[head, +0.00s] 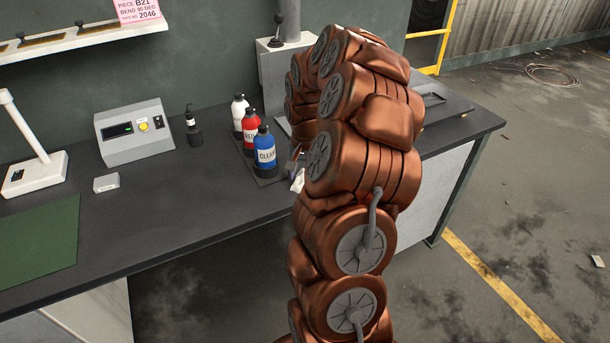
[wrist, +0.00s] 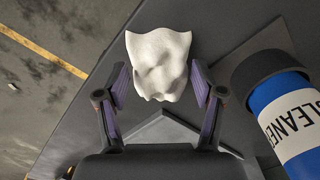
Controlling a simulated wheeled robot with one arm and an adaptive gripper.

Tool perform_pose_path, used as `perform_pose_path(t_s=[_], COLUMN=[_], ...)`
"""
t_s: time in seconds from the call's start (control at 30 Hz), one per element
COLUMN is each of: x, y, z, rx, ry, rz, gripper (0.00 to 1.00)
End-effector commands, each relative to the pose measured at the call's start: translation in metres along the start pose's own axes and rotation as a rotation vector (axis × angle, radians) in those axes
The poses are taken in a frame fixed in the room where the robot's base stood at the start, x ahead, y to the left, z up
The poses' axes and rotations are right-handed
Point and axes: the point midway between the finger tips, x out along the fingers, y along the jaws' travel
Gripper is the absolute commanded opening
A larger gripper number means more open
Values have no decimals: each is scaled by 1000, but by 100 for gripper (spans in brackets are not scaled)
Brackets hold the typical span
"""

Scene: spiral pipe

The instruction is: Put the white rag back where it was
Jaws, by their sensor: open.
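The white rag (wrist: 160,58) is crumpled, with pointed corners, and shows near the top middle of the wrist view. My gripper (wrist: 160,88) is open, with one finger on each side of the rag. Small gaps show between the fingers and the cloth, most clearly on the left. I cannot tell whether the rag rests on the dark bench (wrist: 235,25) or on something low there.
The blue cleaner bottle (head: 264,149) stands close to the gripper, and also shows at the right of the wrist view (wrist: 285,120). Red (head: 250,128) and white (head: 239,112) bottles stand behind it. A grey control box (head: 133,133) and green mat (head: 40,243) lie left.

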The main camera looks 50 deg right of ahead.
Motion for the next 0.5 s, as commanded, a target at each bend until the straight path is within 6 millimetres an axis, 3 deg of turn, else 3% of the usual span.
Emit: perform_pose_path(t_s=[0.23, 0.5], x=[-11, -58], y=[-1, -1], z=[-1, -1], rx=[0, -1], ry=[4, 5], rz=[-2, -1], gripper=[68, 68])
